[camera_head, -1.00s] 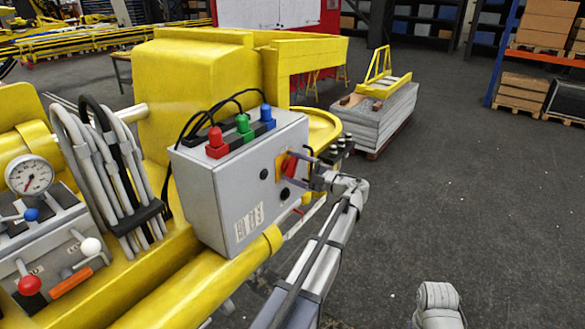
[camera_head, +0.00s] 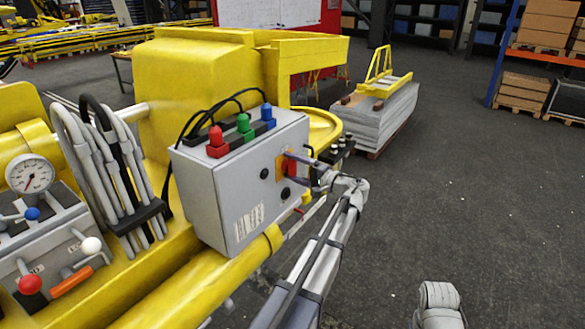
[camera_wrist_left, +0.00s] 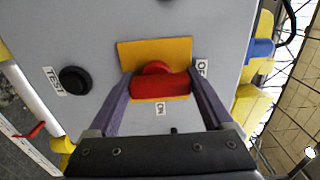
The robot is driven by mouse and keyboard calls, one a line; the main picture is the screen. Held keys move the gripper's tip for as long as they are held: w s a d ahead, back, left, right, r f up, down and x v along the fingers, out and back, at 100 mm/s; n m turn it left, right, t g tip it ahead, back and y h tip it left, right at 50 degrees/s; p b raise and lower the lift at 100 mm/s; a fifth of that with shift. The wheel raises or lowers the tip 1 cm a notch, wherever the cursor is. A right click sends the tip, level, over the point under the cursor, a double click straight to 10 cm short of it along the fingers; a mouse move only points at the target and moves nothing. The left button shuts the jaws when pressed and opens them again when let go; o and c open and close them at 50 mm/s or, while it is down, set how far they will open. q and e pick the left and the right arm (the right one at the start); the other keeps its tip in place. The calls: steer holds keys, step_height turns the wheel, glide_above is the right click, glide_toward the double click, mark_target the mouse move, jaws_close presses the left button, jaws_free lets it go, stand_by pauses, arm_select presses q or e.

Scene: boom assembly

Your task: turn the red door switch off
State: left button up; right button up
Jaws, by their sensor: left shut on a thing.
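The red door switch (camera_head: 291,167) sits on a yellow-orange plate on the right side of the grey control box. In the left wrist view, its red handle (camera_wrist_left: 160,86) lies between the two purple-grey fingers of my left gripper (camera_wrist_left: 158,92). The gripper is shut on the handle, with one finger at each end of it. An "OFF" label (camera_wrist_left: 203,68) is right of the plate and a partly readable label, apparently "ON" (camera_wrist_left: 160,108), is below it. In the head view, the left gripper (camera_head: 294,168) partly hides the switch. My right gripper is not in view.
The grey control box (camera_head: 238,190) carries red, green and blue lamps on top. A black button (camera_wrist_left: 75,80) beside a "TEST" label is near the switch. Yellow machinery (camera_head: 195,80) surrounds the box on the left. The floor (camera_head: 455,170) at right is clear.

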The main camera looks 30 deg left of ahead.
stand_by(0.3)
arm_select(q)
steer(key=o, duration=1.1)
steer(key=shift+o, duration=0.2)
steer(key=d, duration=0.7)
steer(key=shift+s+d, duration=0.35)
steer(key=shift+d, duration=0.05)
steer(key=s+d+f+h+b, duration=0.3)
steer(key=s+d+f+b, duration=0.1)
steer(key=f, duration=0.5)
steer(key=s+d+f+m+h+b, duration=0.1)
steer(key=s+d+f+h+b, duration=0.25)
steer(key=f, duration=0.45)
steer(key=s+d+f+h+b, duration=0.25)
steer(key=s+d+f, duration=0.2)
steer(key=f, duration=0.45)
steer(key=s+d+f+m+g+h+b, duration=0.1)
steer(key=s+d+f+h+b, duration=0.6)
steer(key=s+d+f, duration=0.7)
steer(key=d+m+b, duration=0.1)
steer(key=d, duration=0.2)
steer(key=shift+d+f+h, duration=0.15)
steer(key=shift+d+h, duration=0.2)
steer(key=shift+h, duration=0.05)
